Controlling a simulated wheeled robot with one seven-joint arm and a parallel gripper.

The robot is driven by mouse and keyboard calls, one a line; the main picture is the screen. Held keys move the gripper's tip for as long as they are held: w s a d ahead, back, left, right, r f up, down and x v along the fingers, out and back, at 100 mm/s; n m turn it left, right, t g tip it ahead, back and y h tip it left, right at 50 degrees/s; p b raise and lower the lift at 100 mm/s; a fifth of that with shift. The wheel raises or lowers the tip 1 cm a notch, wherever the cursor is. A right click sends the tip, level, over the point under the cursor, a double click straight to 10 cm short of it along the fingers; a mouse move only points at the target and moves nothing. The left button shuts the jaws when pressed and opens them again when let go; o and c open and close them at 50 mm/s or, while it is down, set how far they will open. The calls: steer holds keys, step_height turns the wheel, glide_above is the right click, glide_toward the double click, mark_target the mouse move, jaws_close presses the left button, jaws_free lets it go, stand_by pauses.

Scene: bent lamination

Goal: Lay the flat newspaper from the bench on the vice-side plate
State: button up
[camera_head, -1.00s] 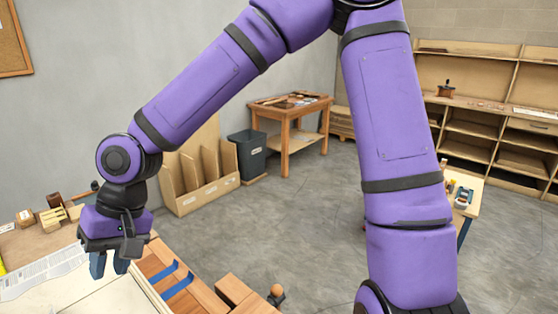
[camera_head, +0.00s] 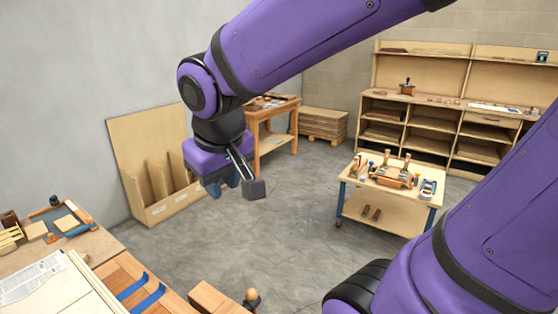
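The newspaper (camera_head: 30,279), a pale printed sheet, lies flat at the lower left on the bench (camera_head: 95,243), cut off by the picture's left edge. A pale plate (camera_head: 68,296) lies right beside it, next to the orange-brown wooden part with blue strips (camera_head: 115,275). I cannot tell whether the sheet's edge overlaps the plate. My gripper (camera_head: 223,186) hangs in the air to the right of the bench, well away from the newspaper and pointing down.
Small wooden pieces and tools (camera_head: 40,230) lie at the bench's back. A wooden rack (camera_head: 165,200) stands by the wall. A low trolley with tools (camera_head: 385,207) stands at the right, before tall shelves (camera_head: 425,125). The grey floor between is open.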

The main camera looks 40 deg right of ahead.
steer(key=s+d+r+t+y, duration=0.1)
steer(key=s+d+r, duration=0.3)
steer(key=s+d, duration=0.2)
steer(key=shift+s+m+t, duration=0.3)
steer(key=shift+s+m, duration=0.1)
steer(key=shift+s, duration=0.45)
